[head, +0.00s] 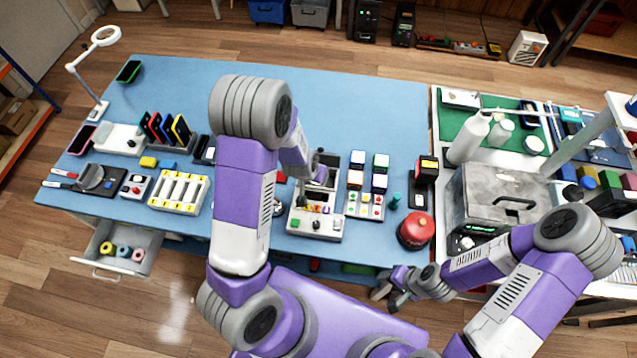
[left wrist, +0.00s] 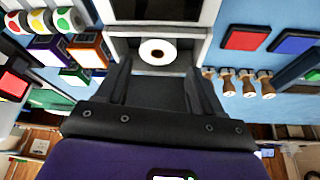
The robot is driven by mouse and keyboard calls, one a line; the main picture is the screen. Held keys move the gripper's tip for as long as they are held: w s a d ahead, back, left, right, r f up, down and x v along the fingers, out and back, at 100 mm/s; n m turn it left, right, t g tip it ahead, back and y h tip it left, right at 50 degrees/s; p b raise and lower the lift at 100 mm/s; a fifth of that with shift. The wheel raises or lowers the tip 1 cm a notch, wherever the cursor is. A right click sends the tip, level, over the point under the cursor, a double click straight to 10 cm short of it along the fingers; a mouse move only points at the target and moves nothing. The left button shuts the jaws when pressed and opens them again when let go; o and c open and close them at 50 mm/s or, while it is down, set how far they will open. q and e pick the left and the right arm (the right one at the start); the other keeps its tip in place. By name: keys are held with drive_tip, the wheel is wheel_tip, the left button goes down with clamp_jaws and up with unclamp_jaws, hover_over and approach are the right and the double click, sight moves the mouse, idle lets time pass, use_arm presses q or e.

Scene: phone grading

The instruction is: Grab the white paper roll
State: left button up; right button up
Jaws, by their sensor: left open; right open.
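The white paper roll (left wrist: 157,52) shows in the left wrist view, with a dark core hole. It sits in a recess of a light grey device (left wrist: 135,32). My left gripper (left wrist: 156,78) is open, its fingers either side of the line to the roll and short of it in the picture; I see no contact. In the head view my left arm reaches over the table to the device (head: 318,226), and I cannot make out the roll there. My right gripper (head: 396,291) is open and empty by the table's front edge.
Coloured boxes (head: 369,170) and a red round container (head: 416,230) stand right of the device. A white tray of cylinders (head: 180,192) lies to the left. A grey metal case (head: 500,195) is on the right-hand bench. The blue table's back middle is clear.

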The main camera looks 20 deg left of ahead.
use_arm(q)
drive_tip(key=x, duration=0.7)
drive_tip(key=shift+w+d+f+b, duration=0.1)
drive_tip(key=shift+f+b, duration=0.15)
drive_tip(key=shift+b, duration=0.05)
drive_tip(key=c, duration=0.8)
drive_tip(key=shift+r, duration=0.1)
